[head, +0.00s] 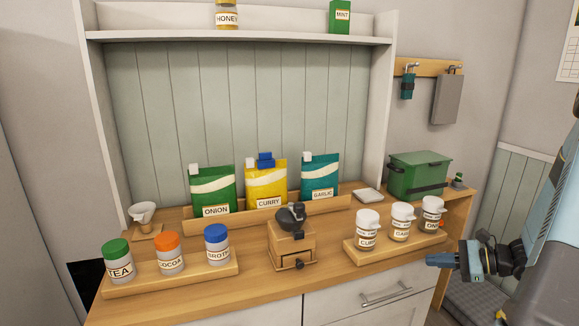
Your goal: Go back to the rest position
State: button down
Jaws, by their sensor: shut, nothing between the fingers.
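My gripper (430,260) is at the right of the head view, pointing left. Its fingers are shut and hold nothing. It is in front of the counter's right front part, near the right wooden tray (385,255), and looks apart from it. My arm reaches in from the right edge. Three white-lidded jars stand on that tray: one on the left (367,232), one in the middle (401,222) and one on the right (432,215).
Tea (119,268), cocoa (170,261) and broth (217,250) jars stand on the left tray (190,278). A grinder (292,250) stands mid-counter. Onion (212,190), curry (266,185) and garlic (320,175) packets stand behind. A green box (418,177) is back right.

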jog(key=s+a+r+n+g+h, duration=0.55)
jog(key=s+a+r+n, duration=0.25)
jog(key=a+r+n, duration=0.4)
jog(key=s+a+r+n+t+h, duration=0.4)
jog(key=s+r+n+h, duration=0.2)
jog(key=s+r, duration=0.4)
jog(key=shift+s+a+r+n, duration=0.25)
jog(key=shift+r+n, duration=0.35)
jog(key=shift+r, duration=0.4)
jog(key=shift+h, duration=0.25)
